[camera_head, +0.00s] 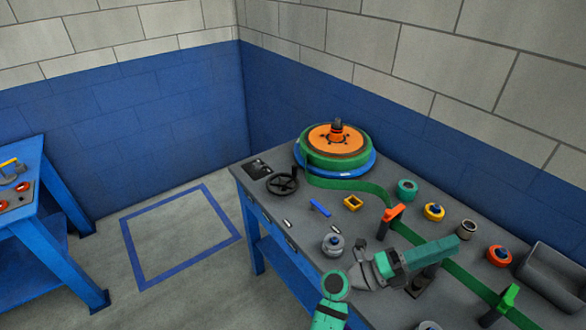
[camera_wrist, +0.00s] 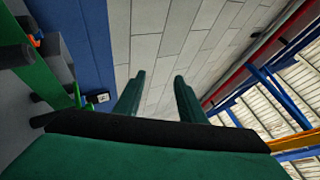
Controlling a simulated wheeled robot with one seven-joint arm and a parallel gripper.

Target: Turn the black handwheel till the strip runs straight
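The black handwheel (camera_head: 283,184) lies at the left end of the grey bench, beside a dark panel. The green strip (camera_head: 350,184) leaves the reel (camera_head: 335,140), bends round and runs right past an orange-topped guide (camera_head: 393,213). My arm hides part of it; it reappears (camera_head: 467,283) toward a green-topped guide (camera_head: 508,298). My gripper is over the bench's middle, well right of the handwheel; its fingers are hard to make out there. In the wrist view my gripper (camera_wrist: 159,78) has two green fingers standing apart, with nothing between them.
Several spools and small parts lie on the bench, including a teal roll (camera_head: 407,189), a yellow ring (camera_head: 352,203) and a grey knob (camera_head: 333,244). A grey bin (camera_head: 558,277) stands at right. A blue table (camera_head: 35,235) is at far left; floor between is clear.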

